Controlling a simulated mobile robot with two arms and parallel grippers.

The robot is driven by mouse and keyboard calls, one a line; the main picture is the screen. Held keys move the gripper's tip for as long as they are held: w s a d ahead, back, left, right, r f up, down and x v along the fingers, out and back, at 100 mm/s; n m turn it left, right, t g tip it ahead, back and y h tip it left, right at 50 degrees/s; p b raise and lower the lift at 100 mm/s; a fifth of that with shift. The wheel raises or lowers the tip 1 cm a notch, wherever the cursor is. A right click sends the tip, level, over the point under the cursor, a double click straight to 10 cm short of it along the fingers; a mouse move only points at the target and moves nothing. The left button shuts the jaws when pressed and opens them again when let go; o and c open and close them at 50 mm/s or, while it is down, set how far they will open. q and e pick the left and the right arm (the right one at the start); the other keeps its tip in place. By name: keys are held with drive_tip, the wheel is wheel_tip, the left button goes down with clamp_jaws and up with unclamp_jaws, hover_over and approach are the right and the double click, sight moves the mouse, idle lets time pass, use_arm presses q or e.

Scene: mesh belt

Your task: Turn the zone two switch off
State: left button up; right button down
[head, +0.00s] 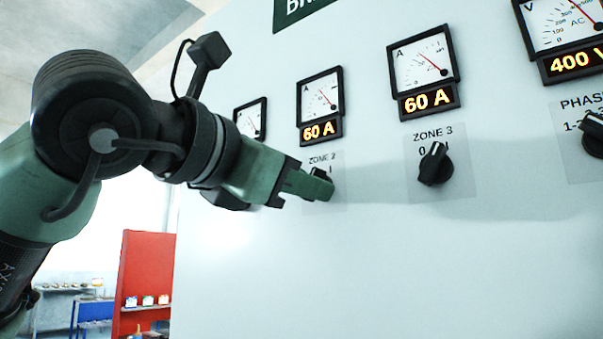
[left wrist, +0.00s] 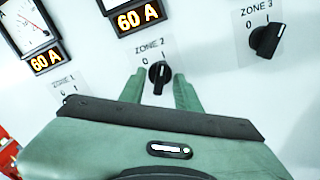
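The zone two switch is a black rotary knob (left wrist: 159,74) under the "ZONE 2" label, with marks 0 and I above it. In the left wrist view it shows between the two green fingertips of my left gripper (left wrist: 160,84), which is open with a gap on both sides. The knob's exact pointing is hard to tell. In the head view the left gripper (head: 316,186) is at the panel and hides most of the knob (head: 320,172). Contact cannot be told. My right gripper is not in view.
The zone three knob (head: 436,164) is to the right on the pale panel (head: 400,270), with another knob (head: 593,133) at the far right. Meters and lit displays (head: 428,100) reading 60 A sit above. A red stand (head: 147,265) and shelves are at lower left.

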use_arm(q)
drive_tip(key=shift+c, duration=0.3)
clamp_jaws()
drive_tip(key=shift+n+b, duration=4.6)
drive_tip(key=shift+n, duration=1.3)
